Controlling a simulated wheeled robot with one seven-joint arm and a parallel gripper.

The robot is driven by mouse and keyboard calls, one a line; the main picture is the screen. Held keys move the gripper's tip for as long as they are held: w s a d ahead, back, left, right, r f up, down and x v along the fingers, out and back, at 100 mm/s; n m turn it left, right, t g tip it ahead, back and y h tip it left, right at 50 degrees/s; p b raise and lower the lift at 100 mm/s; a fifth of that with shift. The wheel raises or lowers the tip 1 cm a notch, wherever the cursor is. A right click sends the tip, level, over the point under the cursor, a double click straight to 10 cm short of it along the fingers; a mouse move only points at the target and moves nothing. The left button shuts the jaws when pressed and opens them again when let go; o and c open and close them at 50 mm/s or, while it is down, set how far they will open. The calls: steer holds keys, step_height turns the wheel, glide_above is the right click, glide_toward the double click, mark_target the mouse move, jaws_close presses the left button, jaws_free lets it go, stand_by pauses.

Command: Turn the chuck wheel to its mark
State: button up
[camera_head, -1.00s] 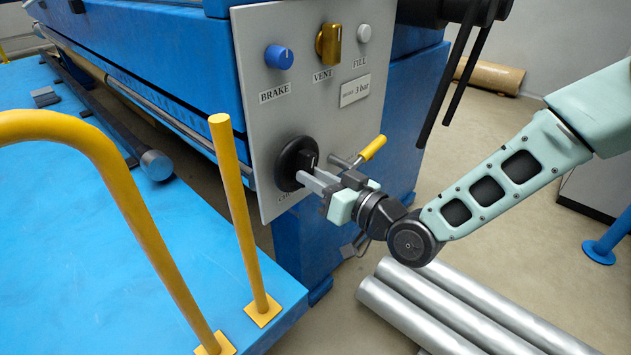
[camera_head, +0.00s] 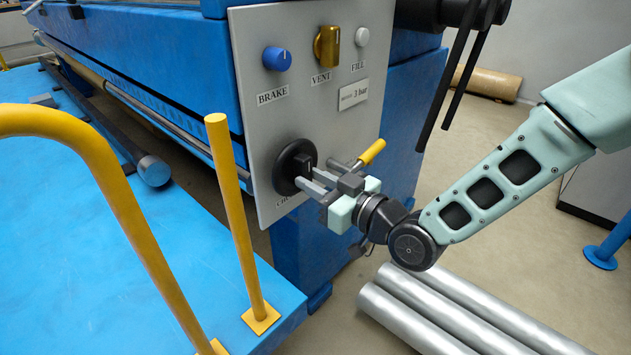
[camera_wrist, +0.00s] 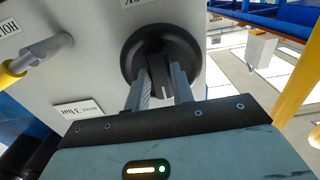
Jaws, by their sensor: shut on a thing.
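The chuck wheel (camera_head: 292,160) is a black round knob low on the grey control panel. It also shows in the wrist view (camera_wrist: 160,45), with a raised grip bar across its middle and a pale line on the bar. My gripper (camera_head: 308,174) reaches it from the right, its two grey fingers on either side of the bar. In the wrist view the fingers (camera_wrist: 160,85) are shut on that bar. The label under the wheel is partly hidden by the fingers. I cannot make out the mark on the panel.
A yellow-handled lever (camera_head: 371,152) sticks out just right of my gripper. The blue BRAKE knob (camera_head: 277,58), brass VENT knob (camera_head: 328,46) and white FILL button (camera_head: 362,37) are above. A yellow post (camera_head: 230,200) stands left; metal rolls (camera_head: 430,305) lie below.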

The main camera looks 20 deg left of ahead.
steer(key=o, duration=1)
steer(key=p+v, duration=0.3)
steer(key=v, duration=1.4)
steer(key=shift+s+d+f, duration=0.1)
steer(key=shift+d, duration=0.1)
